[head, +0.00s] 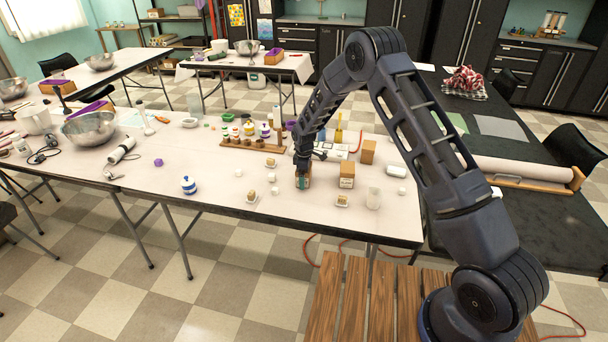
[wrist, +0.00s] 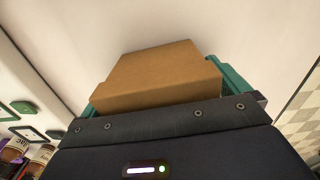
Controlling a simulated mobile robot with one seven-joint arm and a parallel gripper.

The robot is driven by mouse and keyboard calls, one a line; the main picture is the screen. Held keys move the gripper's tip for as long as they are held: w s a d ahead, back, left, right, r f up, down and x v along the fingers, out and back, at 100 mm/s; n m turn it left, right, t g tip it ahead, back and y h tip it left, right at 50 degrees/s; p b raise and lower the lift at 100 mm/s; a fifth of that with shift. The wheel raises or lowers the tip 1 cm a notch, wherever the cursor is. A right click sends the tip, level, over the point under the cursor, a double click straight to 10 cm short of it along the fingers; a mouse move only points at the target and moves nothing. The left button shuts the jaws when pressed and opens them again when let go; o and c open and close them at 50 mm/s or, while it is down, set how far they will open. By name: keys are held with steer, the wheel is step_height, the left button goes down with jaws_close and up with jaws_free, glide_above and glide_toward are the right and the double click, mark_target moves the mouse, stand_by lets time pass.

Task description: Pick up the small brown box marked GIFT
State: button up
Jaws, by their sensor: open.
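A small brown box (wrist: 155,78) fills the space between the teal fingers of my gripper in the wrist view. No GIFT mark is readable on the face that shows. In the head view my gripper (head: 303,183) points down over this box near the front of the white table, and the box is mostly hidden by the fingers. The fingers are open, one on each side of the box. A second brown box (head: 347,174) with a pale label stands just right of my gripper. A third brown box (head: 368,151) stands behind it.
Small pale pieces (head: 273,177) and a blue-and-white jar (head: 189,186) lie to the left. A wooden rack (head: 238,145) with bottles stands behind.

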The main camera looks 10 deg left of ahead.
steer(key=shift+f, duration=0.35)
steer(key=c, duration=1)
steer(key=shift+o, duration=0.2)
steer(key=shift+r, duration=0.1)
